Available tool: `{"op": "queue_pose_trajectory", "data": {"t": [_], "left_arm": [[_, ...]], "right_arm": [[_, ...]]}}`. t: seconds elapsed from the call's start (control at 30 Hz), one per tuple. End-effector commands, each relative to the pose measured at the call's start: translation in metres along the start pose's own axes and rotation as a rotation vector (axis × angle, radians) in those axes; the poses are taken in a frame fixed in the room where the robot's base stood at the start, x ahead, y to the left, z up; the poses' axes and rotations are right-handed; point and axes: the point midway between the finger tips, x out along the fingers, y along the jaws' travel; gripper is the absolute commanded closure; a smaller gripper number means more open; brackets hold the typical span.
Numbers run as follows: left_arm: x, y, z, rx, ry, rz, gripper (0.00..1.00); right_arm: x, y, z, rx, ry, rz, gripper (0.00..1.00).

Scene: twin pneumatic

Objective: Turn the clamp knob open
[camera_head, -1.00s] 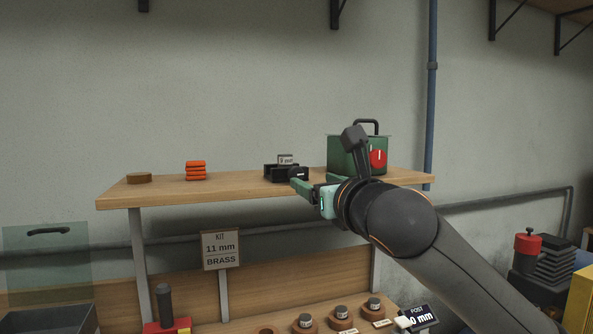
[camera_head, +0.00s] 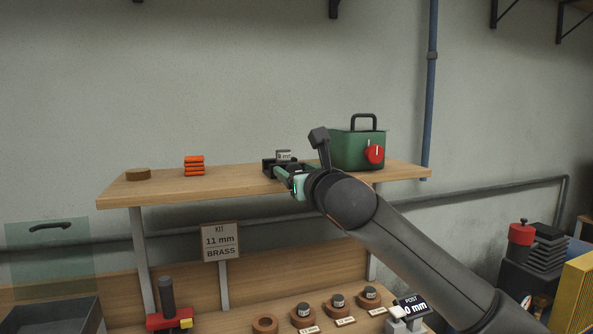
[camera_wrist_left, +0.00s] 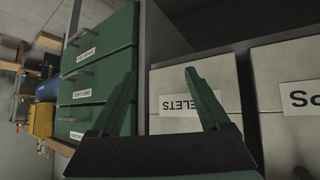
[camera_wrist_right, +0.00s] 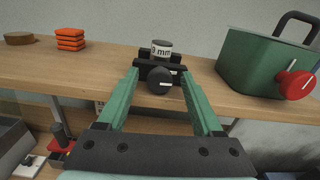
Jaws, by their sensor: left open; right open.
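The black clamp (camera_head: 269,168) stands on the wooden shelf, with a grey labelled cylinder (camera_head: 284,155) on top. In the right wrist view, the clamp's dark round knob (camera_wrist_right: 159,81) faces me and has a small white mark. My right gripper (camera_head: 280,174) is open at the clamp's front. In the right wrist view its green fingers (camera_wrist_right: 158,82) spread to either side of the knob, with gaps to it, and hold nothing. My left gripper (camera_wrist_left: 157,80) is open and empty, seen only in its own wrist view in front of drawers and bins.
A green box with a red knob (camera_head: 358,150) stands on the shelf right of the clamp. Orange stacked pieces (camera_head: 194,168) and a brown disc (camera_head: 138,174) lie to the left. The shelf's front edge (camera_head: 200,195) runs below my right gripper.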

Motion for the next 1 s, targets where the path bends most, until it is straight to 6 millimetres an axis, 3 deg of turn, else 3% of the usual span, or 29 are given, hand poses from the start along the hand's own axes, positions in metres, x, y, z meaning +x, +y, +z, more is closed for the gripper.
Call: {"op": "queue_pose_trajectory", "data": {"t": [0.07,0.6,0.87,1.0], "left_arm": [[0.0,0.0,0.0,0.0,-0.001,0.001,0.21],[0.0,0.001,0.0,-0.001,-0.003,0.002,0.21],[0.002,0.002,0.002,-0.001,-0.003,0.003,0.21],[0.013,0.002,0.014,-0.001,-0.009,0.007,0.21]], "right_arm": [[0.0,0.0,0.0,0.0,0.0,0.0,0.38],[0.0,0.0,0.0,0.0,0.0,0.0,0.99],[0.0,0.0,-0.001,-0.007,0.0,0.0,1.0],[-0.001,0.001,-0.005,-0.075,-0.001,0.0,1.0]]}}
